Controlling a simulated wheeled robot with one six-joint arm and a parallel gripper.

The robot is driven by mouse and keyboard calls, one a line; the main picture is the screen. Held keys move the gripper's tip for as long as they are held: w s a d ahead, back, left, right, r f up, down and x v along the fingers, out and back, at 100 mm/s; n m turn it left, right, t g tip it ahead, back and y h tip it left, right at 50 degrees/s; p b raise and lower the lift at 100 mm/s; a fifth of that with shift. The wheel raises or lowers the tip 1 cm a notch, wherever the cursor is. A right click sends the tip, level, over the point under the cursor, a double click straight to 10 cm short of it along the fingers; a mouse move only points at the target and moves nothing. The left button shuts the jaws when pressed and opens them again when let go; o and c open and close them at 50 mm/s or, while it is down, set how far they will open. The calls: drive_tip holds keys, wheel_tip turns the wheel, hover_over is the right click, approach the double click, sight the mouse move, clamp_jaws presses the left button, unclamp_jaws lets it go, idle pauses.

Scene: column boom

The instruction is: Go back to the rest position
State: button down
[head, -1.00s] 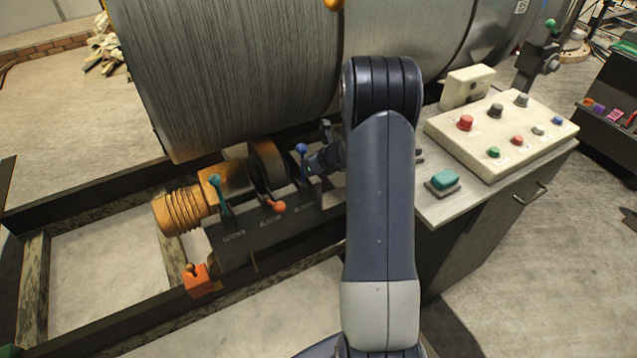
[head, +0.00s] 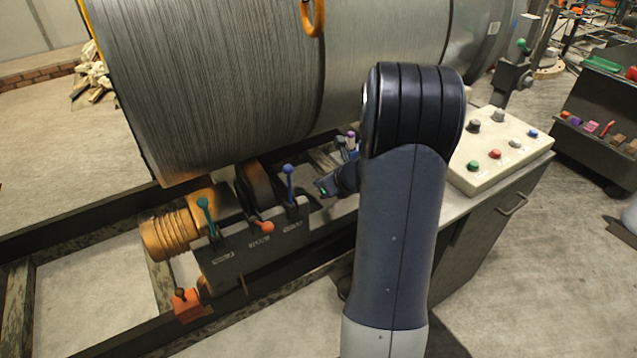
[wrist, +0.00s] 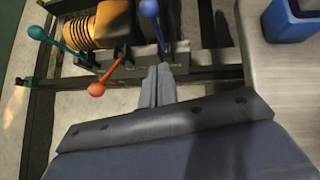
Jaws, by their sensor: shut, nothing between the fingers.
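In the wrist view my gripper (wrist: 159,70) has its two fingers pressed together with nothing between them. Its tips appear close below the blue-knobbed lever (wrist: 149,8); I cannot tell whether they touch. In the head view my gripper (head: 322,187) shows in part at the left of my arm, just right of the blue-knobbed lever (head: 289,184), with a visible gap. My arm hides the rest of the wrist.
The lever block also has a teal lever (head: 203,204) and an orange-red lever (head: 264,227). A large grey cable drum (head: 230,80) stands behind. A control panel (head: 478,165) sits on a cabinet at the right. Concrete floor (head: 540,290) is clear at the lower right.

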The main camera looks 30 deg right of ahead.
idle(0.4)
drive_tip(key=w+a+f+t+b, duration=0.1)
drive_tip(key=w+a+f+b, duration=0.1)
drive_tip(key=w+f+b, duration=0.4)
wheel_tip(320, 180, down, 3)
drive_tip(key=shift+w+r, duration=0.2)
drive_tip(key=shift+w, duration=0.15)
drive_tip(key=shift+a+t+b, duration=0.1)
drive_tip(key=shift+t+b, duration=0.2)
drive_tip(key=shift+b, duration=0.25)
